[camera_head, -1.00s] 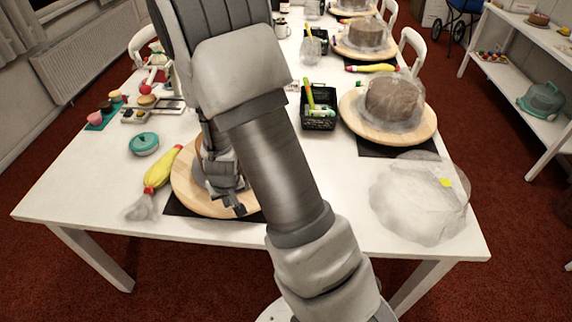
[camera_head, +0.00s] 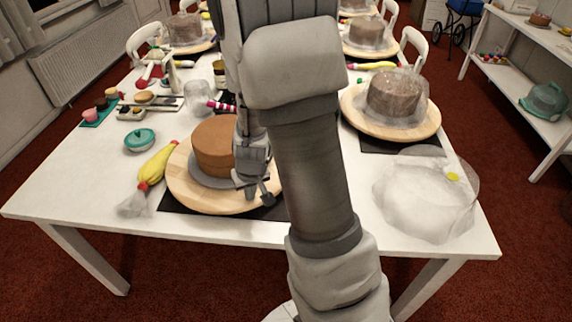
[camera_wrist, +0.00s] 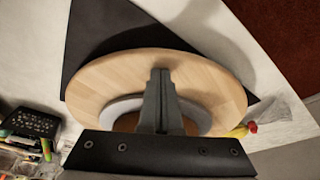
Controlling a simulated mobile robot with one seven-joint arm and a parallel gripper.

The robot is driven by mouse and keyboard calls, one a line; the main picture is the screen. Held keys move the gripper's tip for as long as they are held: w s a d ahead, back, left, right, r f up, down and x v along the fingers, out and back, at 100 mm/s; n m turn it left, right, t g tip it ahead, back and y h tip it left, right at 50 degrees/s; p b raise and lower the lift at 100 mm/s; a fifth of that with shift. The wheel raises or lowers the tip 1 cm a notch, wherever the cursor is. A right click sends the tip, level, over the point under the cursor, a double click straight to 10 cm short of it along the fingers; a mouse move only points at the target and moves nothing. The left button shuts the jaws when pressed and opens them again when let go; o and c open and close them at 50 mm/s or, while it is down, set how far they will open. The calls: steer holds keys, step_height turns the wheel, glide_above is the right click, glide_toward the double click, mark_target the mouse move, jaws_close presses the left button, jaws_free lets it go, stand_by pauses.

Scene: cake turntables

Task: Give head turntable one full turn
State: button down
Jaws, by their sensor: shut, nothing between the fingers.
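The turntable nearest me has a round pale wooden top (camera_head: 220,202) with a grey disc and a brown cake (camera_head: 213,146) on it. It stands on a dark mat at the front left of the table. My gripper (camera_head: 262,192) is at the right side of this top, low beside the cake. In the wrist view my gripper (camera_wrist: 161,78) is shut and empty, over the wooden top (camera_wrist: 100,78) and in front of the grey disc (camera_wrist: 193,112). I cannot tell whether the fingertips touch the wood. My arm hides the turntable's right edge in the head view.
A second turntable (camera_head: 420,124) with a covered cake stands at the right. A clear crumpled cover (camera_head: 425,200) lies at the front right.

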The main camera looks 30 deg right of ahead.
steer(key=d+b, duration=0.1)
steer(key=d, duration=0.1)
steer(key=d+b, duration=0.1)
steer(key=d, duration=0.1)
steer(key=d+b, duration=0.1)
steer(key=shift+w+d+f, duration=0.15)
steer(key=shift+w+d, duration=0.15)
steer(key=shift+d, duration=0.1)
steer(key=shift+d+b, duration=0.3)
steer(key=w+d, duration=0.1)
steer(key=d+b, duration=0.1)
steer(key=d, duration=0.1)
steer(key=w+d+b, duration=0.1)
steer(key=d, duration=0.1)
steer(key=shift+w+d, duration=0.2)
steer(key=shift+w, duration=0.15)
steer(key=shift+d, duration=0.15)
